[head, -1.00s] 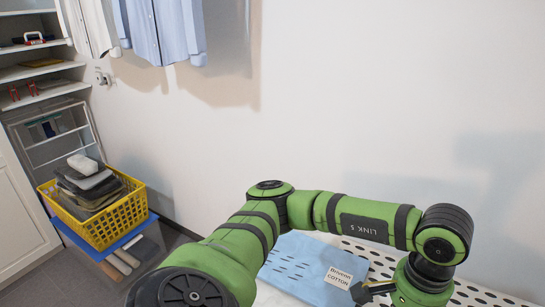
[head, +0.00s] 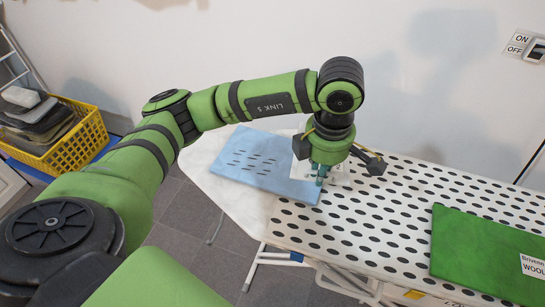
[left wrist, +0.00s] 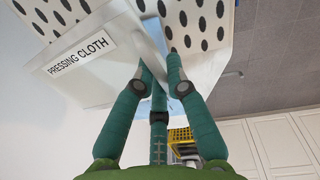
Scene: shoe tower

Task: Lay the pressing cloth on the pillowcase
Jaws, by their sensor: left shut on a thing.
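My left gripper (head: 319,181) points down at the right edge of a flat blue folded cloth with dark dashes (head: 255,160), perhaps the pillowcase. It lies on the ironing board's left end. In the left wrist view, the green fingers (left wrist: 159,68) are shut on the edge of a whitish sheet labelled PRESSING CLOTH (left wrist: 80,55). In the head view, a small pale part of this pressing cloth (head: 340,177) shows beside the fingers; the gripper hides much of it. I cannot tell whether it touches the blue cloth. My right gripper is out of view.
The ironing board (head: 375,220) has a white top with black dots. A green folded cloth (head: 480,250) labelled WOOL lies at its right, with bare board between. A yellow basket (head: 75,140) of folded cloths stands on the left. An ON/OFF switch (head: 535,50) is on the wall.

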